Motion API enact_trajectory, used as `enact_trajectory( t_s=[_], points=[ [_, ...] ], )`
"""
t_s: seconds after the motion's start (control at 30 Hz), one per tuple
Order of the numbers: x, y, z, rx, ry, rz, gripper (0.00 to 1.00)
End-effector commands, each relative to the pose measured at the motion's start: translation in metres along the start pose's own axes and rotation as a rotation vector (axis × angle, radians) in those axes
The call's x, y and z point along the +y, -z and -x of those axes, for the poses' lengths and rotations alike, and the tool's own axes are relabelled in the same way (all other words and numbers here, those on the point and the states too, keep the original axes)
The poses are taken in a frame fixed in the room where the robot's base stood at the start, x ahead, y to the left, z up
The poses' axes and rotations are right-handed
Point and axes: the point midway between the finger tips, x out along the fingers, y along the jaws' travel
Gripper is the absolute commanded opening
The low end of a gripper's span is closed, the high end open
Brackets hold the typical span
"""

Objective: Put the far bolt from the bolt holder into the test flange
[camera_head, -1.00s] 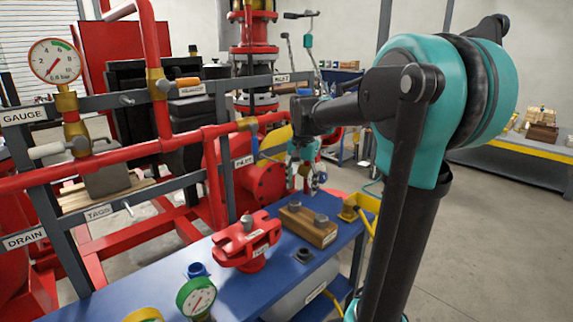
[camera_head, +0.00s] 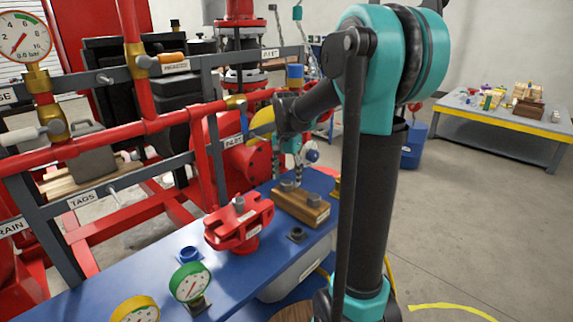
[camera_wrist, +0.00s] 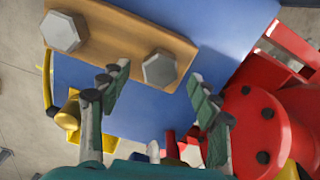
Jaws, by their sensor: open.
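The bolt holder (camera_head: 318,214) is a wooden block on the blue bench, with a grey hex bolt at each end. The far bolt (camera_head: 288,185) is at its back-left end and the near bolt (camera_head: 313,199) at its front-right end. In the wrist view, the far bolt (camera_wrist: 160,68) lies between my spread fingers, and the near bolt (camera_wrist: 63,32) is at upper left. My gripper (camera_head: 289,174) points down above the far end of the holder, open and empty. The red test flange (camera_head: 240,232) stands left of the holder, with a grey bolt head (camera_head: 239,203) on top.
A small dark socket (camera_head: 297,234) and a blue fitting (camera_head: 189,256) sit on the bench (camera_head: 150,285). A green-rimmed gauge (camera_head: 190,282) stands in front. The red pump flange (camera_wrist: 260,120) is close to my right finger in the wrist view. Red pipework (camera_head: 90,145) runs behind.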

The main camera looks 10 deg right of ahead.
Motion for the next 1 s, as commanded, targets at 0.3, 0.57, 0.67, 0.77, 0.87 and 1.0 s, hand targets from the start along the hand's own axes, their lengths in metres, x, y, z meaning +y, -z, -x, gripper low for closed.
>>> enact_trajectory(
  t_s=[0.3,0.57,0.67,0.77,0.87,1.0],
  points=[
    [0.0,0.0,-0.024,0.0,0.0,0.0,0.62],
    [0.0,0.0,-0.025,0.0,0.0,0.0,0.62],
    [0.0,0.0,-0.025,0.0,0.0,0.0,0.51],
    [0.0,0.0,-0.025,0.0,0.0,0.0,0.39],
    [0.0,0.0,-0.025,0.0,0.0,0.0,0.26],
    [0.0,0.0,-0.025,0.0,0.001,0.0,0.09]
  ],
)
